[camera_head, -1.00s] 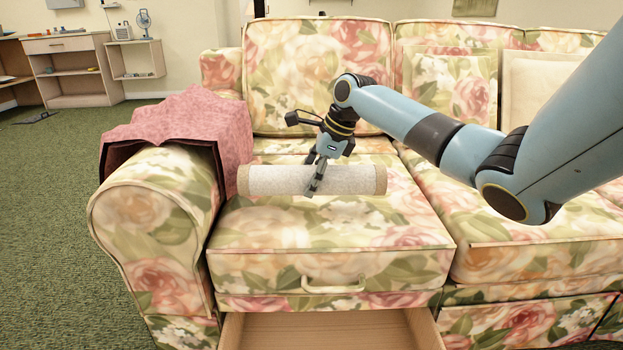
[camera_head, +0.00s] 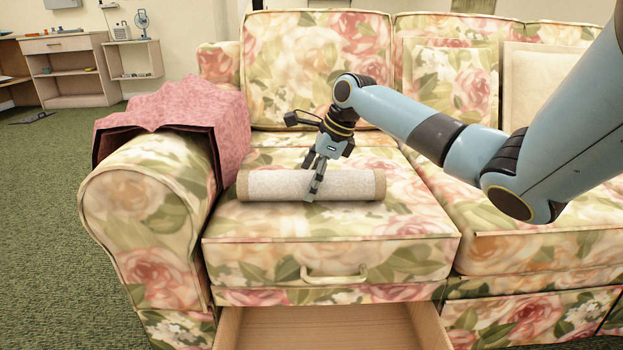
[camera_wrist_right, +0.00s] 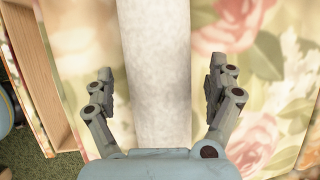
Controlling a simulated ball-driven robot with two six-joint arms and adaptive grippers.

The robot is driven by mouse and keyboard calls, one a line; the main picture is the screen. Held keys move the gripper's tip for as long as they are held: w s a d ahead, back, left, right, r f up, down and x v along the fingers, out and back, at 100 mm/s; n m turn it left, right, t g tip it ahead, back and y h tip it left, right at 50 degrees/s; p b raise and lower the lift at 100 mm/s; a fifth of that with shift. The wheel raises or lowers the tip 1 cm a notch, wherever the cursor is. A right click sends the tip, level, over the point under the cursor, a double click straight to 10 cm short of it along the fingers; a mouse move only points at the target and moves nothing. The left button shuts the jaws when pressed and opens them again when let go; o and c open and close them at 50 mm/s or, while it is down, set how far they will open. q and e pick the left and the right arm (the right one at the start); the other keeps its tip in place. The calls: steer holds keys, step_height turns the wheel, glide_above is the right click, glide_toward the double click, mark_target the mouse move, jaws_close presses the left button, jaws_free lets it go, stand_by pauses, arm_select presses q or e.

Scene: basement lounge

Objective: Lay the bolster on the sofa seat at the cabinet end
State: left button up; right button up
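The bolster (camera_head: 270,185), a pale grey roll with tan ends, lies crosswise on the sofa's left seat cushion (camera_head: 330,222), close to the left armrest. My right gripper (camera_head: 314,180) reaches down over its middle. In the right wrist view the gripper (camera_wrist_right: 165,92) is open, with one finger on each side of the bolster (camera_wrist_right: 158,60) and small gaps between fingers and roll. The bolster looks to rest on the seat, though its underside is hidden. The wooden cabinet (camera_head: 68,45) stands beyond the sofa's left end. My left gripper is out of view.
A pink blanket (camera_head: 190,115) drapes over the left armrest (camera_head: 135,190). An open drawer (camera_head: 330,328) juts out below the seat. Cushions (camera_head: 450,75) lean against the backrest on the right. The right seat (camera_head: 540,225) is bare beneath my arm.

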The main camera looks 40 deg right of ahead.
steer(key=shift+o, duration=0.4)
steer(key=shift+f, duration=0.1)
steer(key=shift+s+d+r, duration=0.15)
steer(key=shift+s+r, duration=0.05)
steer(key=shift+r, duration=0.15)
steer(key=v, duration=1.1)
steer(key=shift+r, duration=0.15)
